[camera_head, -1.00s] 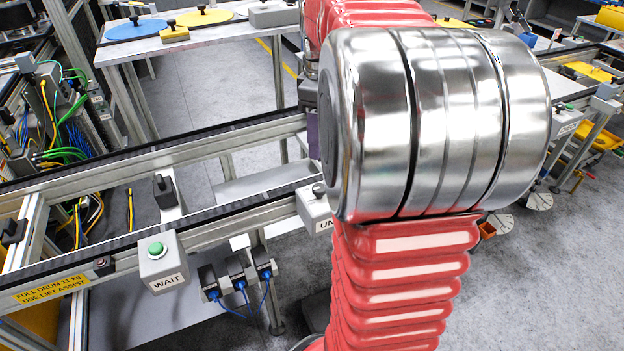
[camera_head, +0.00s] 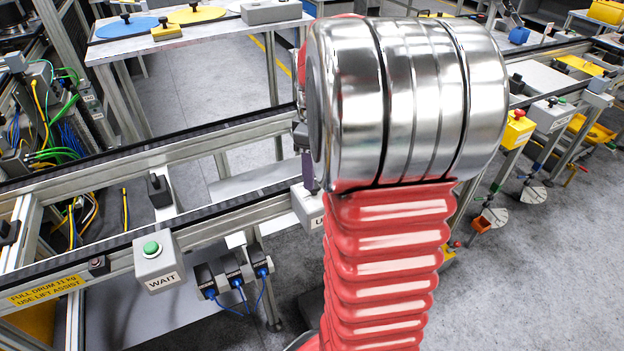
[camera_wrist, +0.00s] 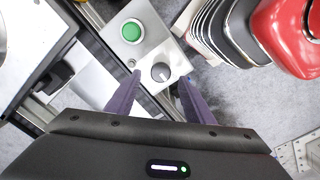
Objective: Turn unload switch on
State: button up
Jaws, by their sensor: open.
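The grey switch box (camera_head: 308,205) on the near rail shows only in part behind my arm; just a "U" of its label can be read. In the wrist view, a grey box face (camera_wrist: 148,50) carries a green button (camera_wrist: 131,31) and a dark round knob (camera_wrist: 160,72) with a pale pointer line. My gripper (camera_wrist: 160,79) is open. Its two purple fingers stand on either side of the knob in the picture; whether they touch it I cannot tell. In the head view, one purple finger shows just above the switch box.
A grey WAIT box (camera_head: 157,262) with a green button is on the rail to the left. Blue-cabled connectors (camera_head: 233,272) hang below the rail. A yellow box (camera_head: 517,130) with a red button stands at the right. Open floor lies at the lower right.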

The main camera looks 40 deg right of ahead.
jog(key=shift+f, duration=1.7)
jog(key=shift+c, duration=0.5)
jog(key=c, duration=0.9)
jog(key=shift+a, duration=0.1)
jog(key=shift+c, duration=0.2)
